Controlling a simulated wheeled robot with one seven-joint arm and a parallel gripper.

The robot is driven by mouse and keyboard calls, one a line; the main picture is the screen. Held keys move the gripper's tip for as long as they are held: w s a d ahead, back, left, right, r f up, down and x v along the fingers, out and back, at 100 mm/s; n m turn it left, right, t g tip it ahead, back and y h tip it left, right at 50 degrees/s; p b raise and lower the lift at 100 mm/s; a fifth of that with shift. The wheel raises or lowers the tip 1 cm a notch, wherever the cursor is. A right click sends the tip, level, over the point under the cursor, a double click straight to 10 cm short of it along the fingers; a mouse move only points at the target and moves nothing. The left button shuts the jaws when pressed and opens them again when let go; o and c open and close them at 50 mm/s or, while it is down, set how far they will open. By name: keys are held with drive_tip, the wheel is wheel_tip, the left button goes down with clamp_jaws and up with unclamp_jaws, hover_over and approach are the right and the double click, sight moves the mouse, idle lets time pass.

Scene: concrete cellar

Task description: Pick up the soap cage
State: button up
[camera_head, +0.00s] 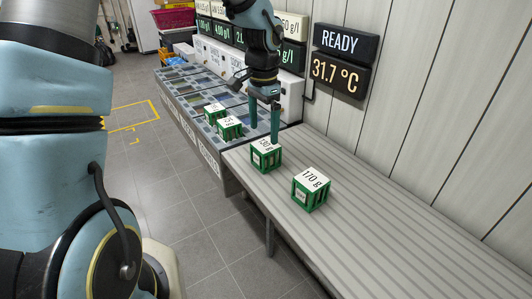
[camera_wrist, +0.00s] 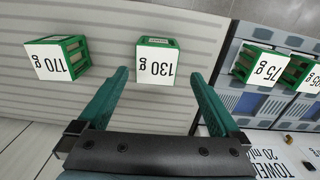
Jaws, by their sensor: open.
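Two green soap cages with white labelled faces are on the grey slatted bench. The one marked 130 g (camera_head: 266,156) is near the bench's far end; in the wrist view this cage (camera_wrist: 156,62) lies ahead between my fingertips. My gripper (camera_head: 264,135) is open and empty, pointing down just above and beside the 130 g cage. In the wrist view its fingers (camera_wrist: 158,74) are spread wider than that cage, with a visible gap.
More green cages (camera_head: 229,127) stand on the long compartmented tank line (camera_head: 185,88) beyond the bench (camera_head: 375,225). A panelled wall with a READY display (camera_head: 346,42) runs along the right. The bench's near part is clear.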

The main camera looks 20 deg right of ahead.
sight(266, 145)
drive_tip(key=shift+s+f+p, duration=0.25)
drive_tip(key=shift+f+p, duration=0.1)
drive_tip(key=shift+f, duration=0.6)
drive_tip(key=shift+d+f+p, duration=0.2)
drive_tip(key=shift+f+p, duration=0.4)
drive_tip(key=shift+f, duration=1.6)
drive_tip(key=c, duration=1.4)
